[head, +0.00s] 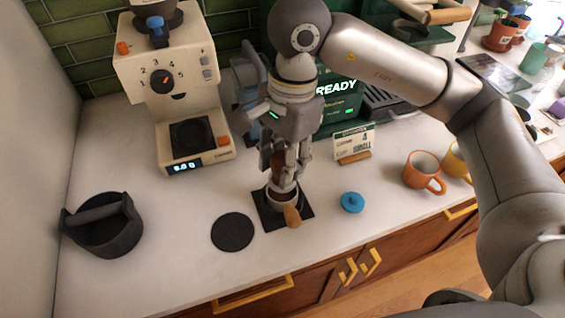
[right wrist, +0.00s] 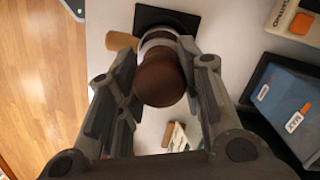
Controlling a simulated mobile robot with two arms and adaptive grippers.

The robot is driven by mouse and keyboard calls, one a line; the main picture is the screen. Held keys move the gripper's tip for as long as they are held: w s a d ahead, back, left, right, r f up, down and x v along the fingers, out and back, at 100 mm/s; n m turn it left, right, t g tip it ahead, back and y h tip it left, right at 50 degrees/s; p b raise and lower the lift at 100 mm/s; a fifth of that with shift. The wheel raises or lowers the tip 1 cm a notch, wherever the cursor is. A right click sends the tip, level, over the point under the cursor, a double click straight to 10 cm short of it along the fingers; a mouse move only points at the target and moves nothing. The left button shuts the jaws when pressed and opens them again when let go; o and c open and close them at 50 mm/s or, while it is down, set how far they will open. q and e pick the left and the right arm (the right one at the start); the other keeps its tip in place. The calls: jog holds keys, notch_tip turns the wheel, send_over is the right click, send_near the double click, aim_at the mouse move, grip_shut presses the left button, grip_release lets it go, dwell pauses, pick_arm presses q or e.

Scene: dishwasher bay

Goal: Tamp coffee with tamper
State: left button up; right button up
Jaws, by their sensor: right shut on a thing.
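My right gripper (head: 284,172) points down over the counter and is shut on the tamper. The tamper's brown rounded handle (head: 277,160) shows between the fingers, and also in the right wrist view (right wrist: 160,80). Below it the portafilter (head: 292,215) rests on a square black mat (head: 307,207), its wooden handle toward the front; that handle also shows in the right wrist view (right wrist: 121,41). The tamper is upright over the portafilter basket. The coffee and the tamper's base contact are hidden. My left gripper is not in view.
A round black mat (head: 232,231) and a blue knobbed disc (head: 352,202) flank the portafilter. A black knock box (head: 103,230) stands left, a cream grinder (head: 165,80) behind. A small sign (head: 353,143), an orange mug (head: 421,170) and a yellow mug (head: 457,160) stand right. The front counter is clear.

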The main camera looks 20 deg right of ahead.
jog(key=shift+r+p, duration=0.7)
jog(key=shift+r, duration=1.05)
jog(key=shift+f, duration=0.1)
